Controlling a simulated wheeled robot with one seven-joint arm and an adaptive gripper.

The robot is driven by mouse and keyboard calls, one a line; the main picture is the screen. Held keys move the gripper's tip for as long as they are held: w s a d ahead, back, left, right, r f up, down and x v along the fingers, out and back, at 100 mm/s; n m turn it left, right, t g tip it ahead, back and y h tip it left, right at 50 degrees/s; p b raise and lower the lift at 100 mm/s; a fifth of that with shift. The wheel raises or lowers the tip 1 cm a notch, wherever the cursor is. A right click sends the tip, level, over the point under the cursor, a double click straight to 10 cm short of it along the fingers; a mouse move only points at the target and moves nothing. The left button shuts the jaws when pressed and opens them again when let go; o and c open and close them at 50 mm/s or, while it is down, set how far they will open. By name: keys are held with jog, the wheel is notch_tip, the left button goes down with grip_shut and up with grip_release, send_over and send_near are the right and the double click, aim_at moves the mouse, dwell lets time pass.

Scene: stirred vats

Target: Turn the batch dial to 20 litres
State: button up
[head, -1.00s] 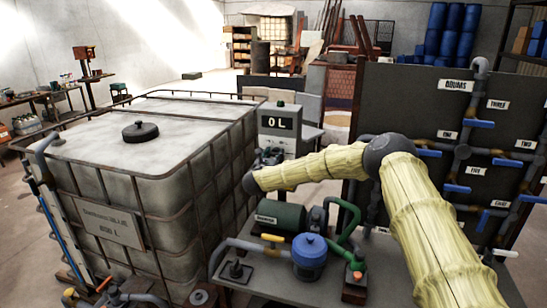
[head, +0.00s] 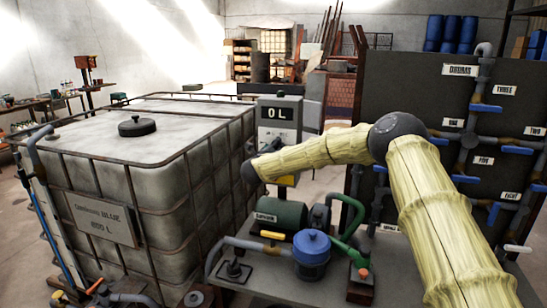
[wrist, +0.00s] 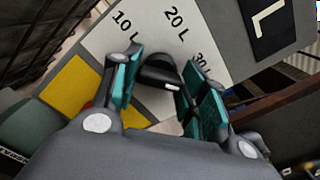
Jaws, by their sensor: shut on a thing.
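The batch dial (wrist: 158,72) is a black knob on a pale plate marked 10 L, 20 L and 30 L in the wrist view. A small white mark shows on its near side; I cannot tell exactly which number it points to. My gripper (wrist: 154,82) has its teal-padded fingers on either side of the knob and is shut on it. In the head view the grey control post (head: 279,110) has a display (head: 278,113) reading 0 L. The dial is hidden there behind my arm's end.
A caged white tank (head: 85,165) stands left of the post. A green motor (head: 281,215) and blue-lidded pump (head: 311,250) sit on a bench below my arm. A dark pipe panel (head: 415,90) with blue-handled valves stands at right. A yellow patch (wrist: 75,88) lies beside the dial plate.

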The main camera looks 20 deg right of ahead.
jog(key=n+b, duration=0.1)
jog(key=n, duration=0.7)
jog(key=n+b, duration=0.2)
jog(key=n, duration=0.6)
jog(key=shift+a+f, duration=0.1)
jog(key=shift+f, duration=0.1)
dwell(0.4)
jog(key=o, duration=1)
jog(key=v, duration=1.2)
